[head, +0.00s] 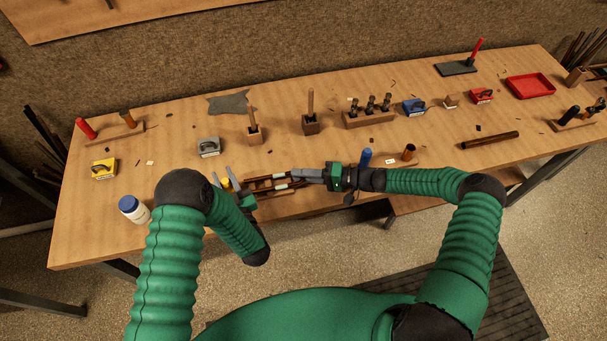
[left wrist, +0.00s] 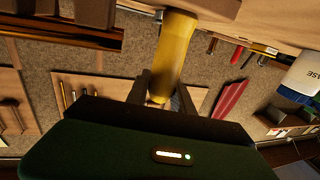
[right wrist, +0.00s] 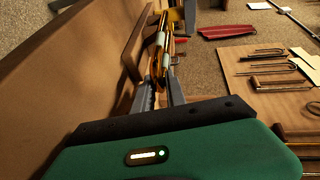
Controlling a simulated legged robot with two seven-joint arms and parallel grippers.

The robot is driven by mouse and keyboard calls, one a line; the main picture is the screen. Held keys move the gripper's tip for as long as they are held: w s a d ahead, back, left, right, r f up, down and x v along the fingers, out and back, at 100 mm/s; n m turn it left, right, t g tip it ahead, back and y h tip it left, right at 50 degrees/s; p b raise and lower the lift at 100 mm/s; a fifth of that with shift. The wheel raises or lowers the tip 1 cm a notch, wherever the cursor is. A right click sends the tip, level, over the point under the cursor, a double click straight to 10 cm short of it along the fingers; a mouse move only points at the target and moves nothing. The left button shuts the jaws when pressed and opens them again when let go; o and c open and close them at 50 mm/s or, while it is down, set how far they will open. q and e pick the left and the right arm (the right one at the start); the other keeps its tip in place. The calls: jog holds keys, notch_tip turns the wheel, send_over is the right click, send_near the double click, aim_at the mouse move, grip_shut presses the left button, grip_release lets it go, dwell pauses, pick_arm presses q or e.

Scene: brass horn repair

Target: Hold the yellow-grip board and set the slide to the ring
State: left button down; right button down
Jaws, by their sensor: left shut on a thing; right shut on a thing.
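The board (head: 262,191) lies near the front edge of the bench, with brass tubes of the slide (head: 268,182) along it. My left gripper (head: 222,180) is shut on the yellow grip (head: 226,184) at the board's left end. The yellow grip (left wrist: 174,50) stands between the fingers in the left wrist view. My right gripper (head: 294,174) is shut on the slide from the right. In the right wrist view, the brass slide with pale sleeves (right wrist: 160,52) runs between the fingers. I cannot make out the ring.
A white bottle with a blue cap (head: 133,209) stands left of my left arm. A blue-handled tool (head: 366,157) and a brown cup (head: 409,153) stand near my right gripper. Wooden blocks with tools (head: 311,124) line the back.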

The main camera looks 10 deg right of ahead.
jog(key=shift+s+a+f, duration=0.1)
jog(key=shift+a+f, duration=0.15)
jog(key=shift+a, duration=0.4)
jog(key=shift+s+a+f, duration=0.1)
jog(key=shift+a+f, duration=0.1)
jog(key=shift+a, duration=0.4)
jog(key=c, duration=1.5)
grip_release()
jog(key=shift+w, duration=0.1)
jog(key=shift+o, duration=0.2)
jog(key=v, duration=1.2)
jog(key=shift+w+r, duration=0.15)
jog(key=shift+r, duration=0.05)
